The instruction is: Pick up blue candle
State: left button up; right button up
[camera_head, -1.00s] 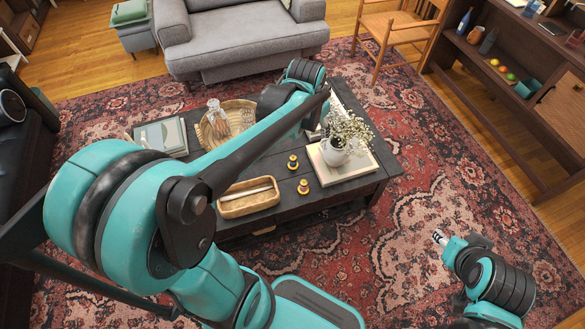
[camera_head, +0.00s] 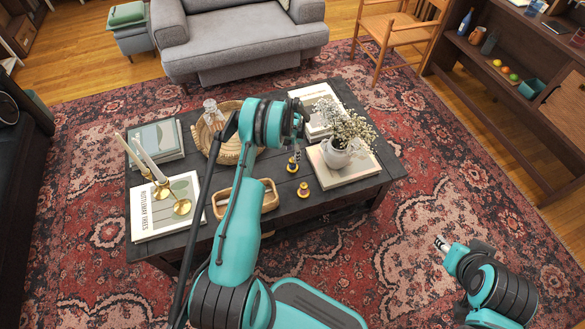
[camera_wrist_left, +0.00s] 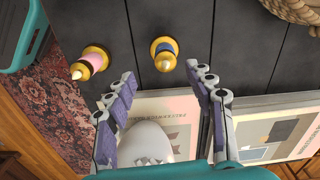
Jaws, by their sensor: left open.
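The blue candle (camera_head: 292,165) is a short candle in a gold holder with a blue band, standing on the dark coffee table (camera_head: 290,208). It also shows in the left wrist view (camera_wrist_left: 165,52), just beyond the fingertips. A similar pink-banded candle (camera_wrist_left: 90,62) stands beside it, and shows nearer the table's front edge in the head view (camera_head: 303,190). My left gripper (camera_wrist_left: 160,75) is open and empty, its fingers pointing toward the blue candle without touching it. My right gripper (camera_head: 440,243) is over the rug, right of the table; its jaws are too small to read.
A white vase of flowers (camera_head: 337,157) on books stands right of the candles, close to the left gripper. A wooden tray (camera_head: 222,203), a wicker tray (camera_head: 205,138), books and brass candlesticks (camera_head: 182,207) occupy the table's left. Bare tabletop surrounds the candles.

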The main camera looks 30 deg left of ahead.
aim_at(292, 165)
pick_arm(q)
notch_tip(292, 165, down, 2)
jog(key=shift+f+b, duration=0.15)
jog(key=shift+b, duration=0.2)
jog(key=f+b, duration=0.2)
jog(key=f, duration=0.1)
jog(key=f+b, duration=0.1)
jog(key=f, duration=0.1)
jog(key=shift+w+a, duration=0.25)
jog(key=shift+w, duration=0.1)
jog(key=shift+r, duration=0.1)
grip_shut()
